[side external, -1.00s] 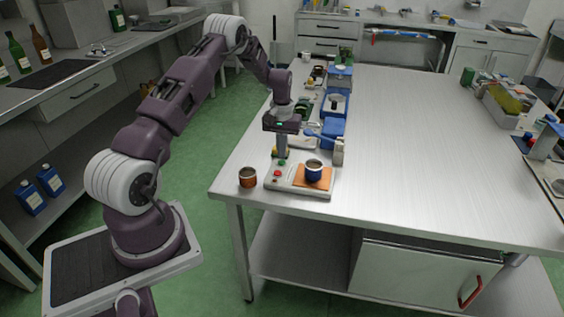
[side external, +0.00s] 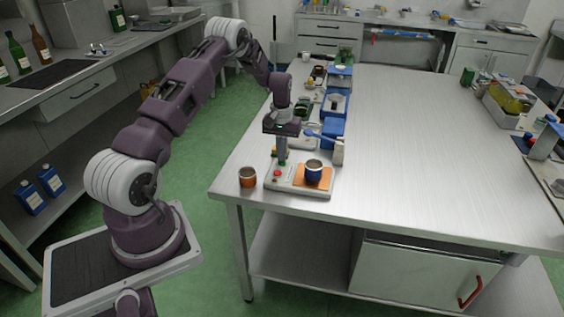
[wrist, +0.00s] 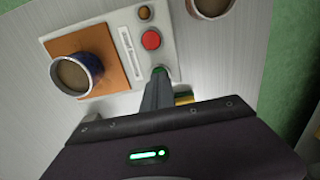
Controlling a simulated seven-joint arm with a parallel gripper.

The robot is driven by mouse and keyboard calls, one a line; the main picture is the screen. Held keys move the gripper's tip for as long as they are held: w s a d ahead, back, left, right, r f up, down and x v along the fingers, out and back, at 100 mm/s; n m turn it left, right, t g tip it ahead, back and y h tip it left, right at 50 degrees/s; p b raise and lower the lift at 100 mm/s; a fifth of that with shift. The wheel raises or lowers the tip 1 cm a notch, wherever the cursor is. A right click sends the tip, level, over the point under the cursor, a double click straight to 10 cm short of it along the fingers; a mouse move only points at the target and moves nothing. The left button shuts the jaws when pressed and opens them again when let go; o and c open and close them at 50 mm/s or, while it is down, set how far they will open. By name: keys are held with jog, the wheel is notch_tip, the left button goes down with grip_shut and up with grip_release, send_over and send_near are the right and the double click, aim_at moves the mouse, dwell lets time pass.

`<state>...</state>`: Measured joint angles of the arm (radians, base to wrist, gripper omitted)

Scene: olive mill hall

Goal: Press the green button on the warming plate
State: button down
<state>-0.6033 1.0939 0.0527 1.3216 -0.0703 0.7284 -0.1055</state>
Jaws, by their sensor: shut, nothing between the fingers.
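The warming plate (side external: 290,187) is a white panel near the table's front left corner. The green button (wrist: 158,70) shows only as a sliver of green at my fingertips in the wrist view; the fingers hide the rest. My gripper (side external: 282,163) is shut and empty, pointing down at the plate's far left part, over the green button. I cannot tell whether the tips touch or press it.
A blue cup (side external: 314,172) with brown contents stands on the orange pad. A brown cup (side external: 247,177) stands left of the plate. A white bottle (side external: 338,152) and blue bins (side external: 332,130) stand behind it.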

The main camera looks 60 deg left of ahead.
jog(key=shift+f, duration=0.45)
notch_tip(320, 180, up, 6)
jog(key=shift+r, duration=0.1)
dwell(0.3)
dwell(1.0)
